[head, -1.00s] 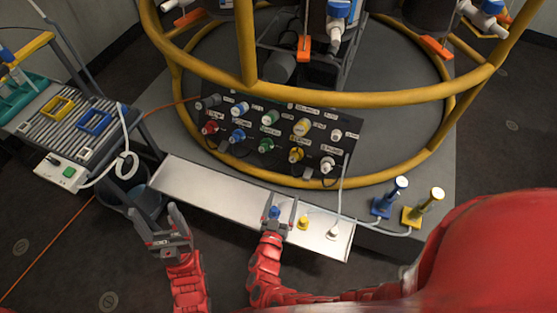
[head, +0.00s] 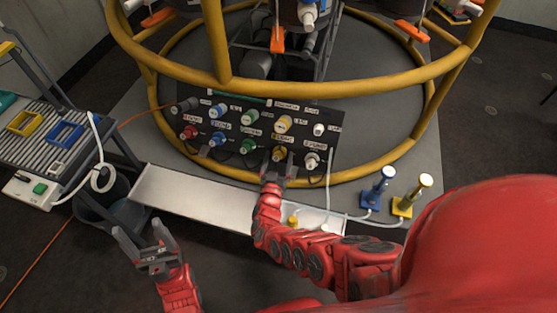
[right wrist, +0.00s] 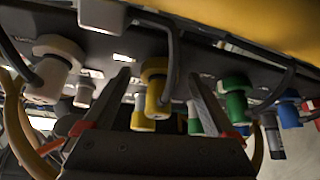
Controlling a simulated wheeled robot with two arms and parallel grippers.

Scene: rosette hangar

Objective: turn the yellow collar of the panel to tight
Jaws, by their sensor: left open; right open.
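The dark panel (head: 335,122) carries two rows of coloured collars. One yellow collar (head: 284,124) sits in the upper row, and another yellow collar (head: 279,153) sits in the lower row. My right gripper (head: 278,172) is open, just in front of the lower yellow one. In the right wrist view a yellow collar (right wrist: 153,105) with a dark hose stands between my open right fingers (right wrist: 158,80), apparently with gaps on both sides. Its marking for tight is not readable. My left gripper (head: 147,243) is open and empty, low at the left.
White (head: 311,160) and green (head: 247,146) collars flank the lower yellow one. A pale tray (head: 185,196) lies below the panel, with a yellow cap (head: 293,221) on it. A yellow rail (head: 300,97) crosses above the panel.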

